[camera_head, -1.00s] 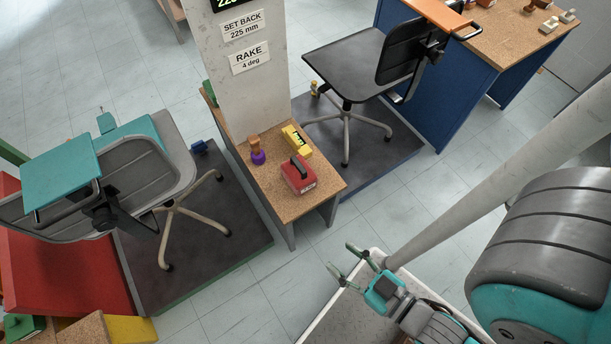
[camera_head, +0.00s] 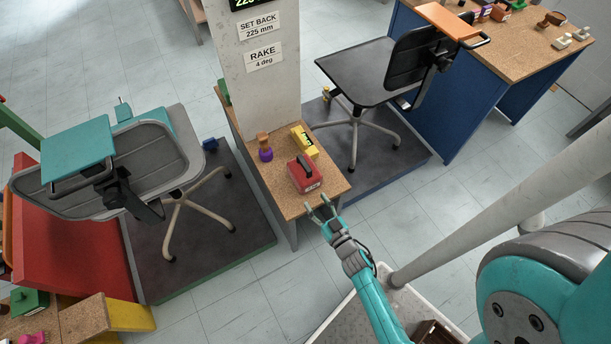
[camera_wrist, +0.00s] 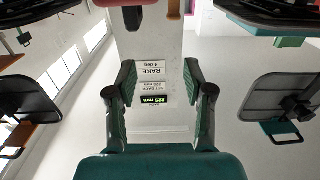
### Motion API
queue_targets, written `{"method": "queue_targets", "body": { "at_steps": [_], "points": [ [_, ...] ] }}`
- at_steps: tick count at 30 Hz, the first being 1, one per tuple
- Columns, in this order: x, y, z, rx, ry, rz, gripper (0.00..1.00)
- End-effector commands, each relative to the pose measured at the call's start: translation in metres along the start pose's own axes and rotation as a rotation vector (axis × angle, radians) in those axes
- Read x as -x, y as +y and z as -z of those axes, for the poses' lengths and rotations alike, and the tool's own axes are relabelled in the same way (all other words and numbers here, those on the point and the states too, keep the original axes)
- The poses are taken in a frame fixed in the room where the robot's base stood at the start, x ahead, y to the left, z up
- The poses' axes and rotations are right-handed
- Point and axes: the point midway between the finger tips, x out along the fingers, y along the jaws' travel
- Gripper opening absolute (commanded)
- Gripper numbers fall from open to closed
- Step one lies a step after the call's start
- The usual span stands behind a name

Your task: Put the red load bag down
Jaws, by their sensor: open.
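The red load bag (camera_head: 305,174) is a small red block with a black handle and a pale label. It stands upright on the near end of the narrow cork-topped bench (camera_head: 273,192). My gripper (camera_head: 321,210) is open and empty, just off the bench's near end, apart from the bag and on its near side. In the wrist view my open gripper (camera_wrist: 158,88) shows nothing between its fingers. A red piece, likely the bag, shows at the top edge of that upside-down view.
A yellow block (camera_head: 304,142) and a purple-based wooden-knobbed piece (camera_head: 265,148) stand behind the bag. A pale post (camera_head: 262,90) with signs rises from the bench. Chairs stand on dark platforms to its left (camera_head: 210,235) and right (camera_head: 400,145).

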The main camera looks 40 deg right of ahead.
Motion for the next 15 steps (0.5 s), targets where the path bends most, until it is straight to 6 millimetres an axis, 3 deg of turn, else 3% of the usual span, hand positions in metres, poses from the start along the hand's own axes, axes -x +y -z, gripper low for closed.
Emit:
{"method": "queue_targets", "body": {
  "at_steps": [1, 6, 15],
  "points": [
    [-0.014, 0.009, -0.003, -0.001, 0.006, -0.008, 0.52],
    [-0.044, 0.031, -0.013, -0.003, 0.016, -0.015, 0.52],
    [-0.068, 0.047, -0.018, -0.006, 0.022, -0.017, 0.52]
  ]
}}
